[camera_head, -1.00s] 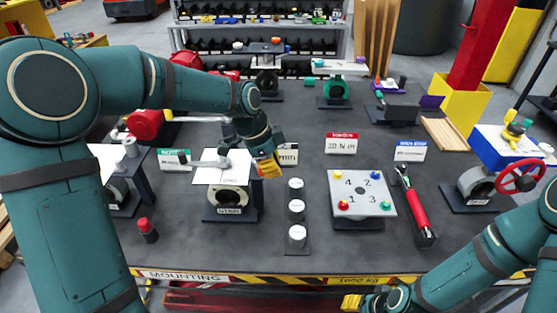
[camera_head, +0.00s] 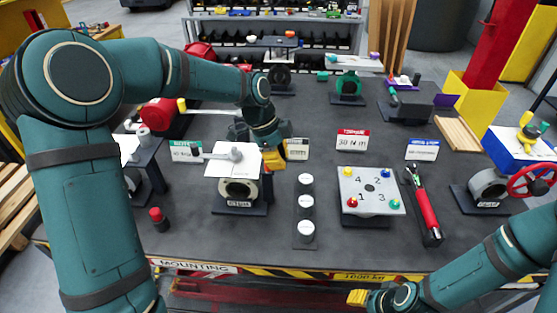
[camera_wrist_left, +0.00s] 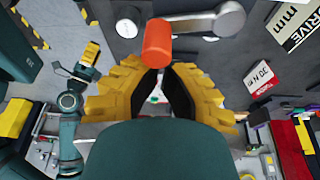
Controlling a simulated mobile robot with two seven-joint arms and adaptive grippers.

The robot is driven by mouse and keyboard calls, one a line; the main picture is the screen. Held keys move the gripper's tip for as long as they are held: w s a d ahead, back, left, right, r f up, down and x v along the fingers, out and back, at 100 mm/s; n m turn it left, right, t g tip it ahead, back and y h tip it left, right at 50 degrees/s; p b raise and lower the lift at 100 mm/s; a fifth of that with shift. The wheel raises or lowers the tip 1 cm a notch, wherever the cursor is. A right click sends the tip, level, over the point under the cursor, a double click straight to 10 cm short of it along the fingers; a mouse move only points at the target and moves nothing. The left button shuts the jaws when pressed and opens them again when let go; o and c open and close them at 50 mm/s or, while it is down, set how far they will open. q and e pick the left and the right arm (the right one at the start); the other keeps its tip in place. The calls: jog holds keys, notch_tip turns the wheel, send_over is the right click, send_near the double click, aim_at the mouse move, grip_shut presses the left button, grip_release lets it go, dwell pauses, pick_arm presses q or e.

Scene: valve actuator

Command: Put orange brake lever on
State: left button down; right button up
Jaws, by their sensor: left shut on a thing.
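My left gripper (camera_head: 276,157) is over the table, just right of the white-topped valve stand (camera_head: 239,189). In the left wrist view its yellow and black fingers (camera_wrist_left: 157,75) close on an orange handle (camera_wrist_left: 157,43). A grey metal lever arm (camera_wrist_left: 205,22) with a round end runs off beside the handle to the right; the fingers and hand hide the grip from the head view. Another grey lever (camera_head: 234,155) lies over the stand's white top plate. My right gripper (camera_head: 357,298) is low at the front edge, its jaws unclear.
Three white-topped cylinders (camera_head: 306,204) stand right of the valve stand. Beyond are a numbered plate (camera_head: 371,212) with coloured knobs, a red-handled tool (camera_head: 426,210) and a red handwheel valve (camera_head: 530,182). Label cards (camera_head: 352,140) stand behind. A red-capped part (camera_head: 158,219) stands front left.

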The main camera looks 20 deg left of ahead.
dwell(0.3)
pick_arm(q)
jog(key=d, duration=0.4)
jog(key=v, duration=1)
jog(key=shift+w, duration=0.2)
pick_arm(e)
jog(key=shift+w+d+r, duration=0.1)
jog(key=shift+d+r, duration=0.15)
jog(key=shift+d, duration=0.1)
